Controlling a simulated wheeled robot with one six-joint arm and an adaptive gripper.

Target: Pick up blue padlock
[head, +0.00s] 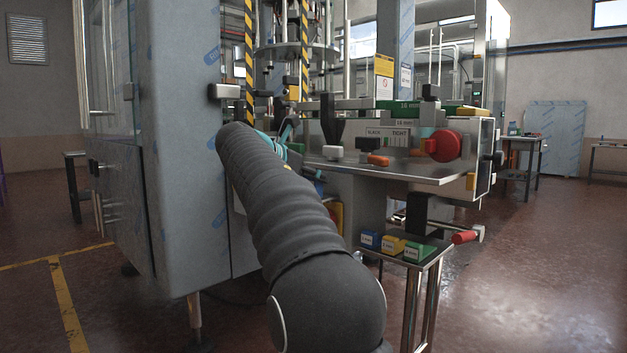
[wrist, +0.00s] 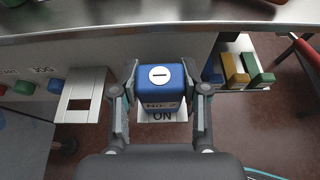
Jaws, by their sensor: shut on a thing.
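The blue padlock (wrist: 161,97) is a blue block with a white slotted disc on top and a "No. 2" marking on its front, seen in the middle of the wrist view. My gripper (wrist: 160,68) is shut on it, with one finger against its left side and one against its right. A white plate marked "ON" (wrist: 163,116) shows just below the padlock; I cannot tell if they touch. The padlock's shackle is not visible. In the head view my arm's dark sleeve hides the padlock and most of my gripper.
A small side table (head: 408,262) holds blue (head: 370,240), yellow (head: 392,245) and green (head: 418,252) blocks. A steel worktop (head: 420,174) with a red knob (head: 443,146) stands above it. A tall cabinet (head: 175,190) stands left of my arm. Floor at the right is open.

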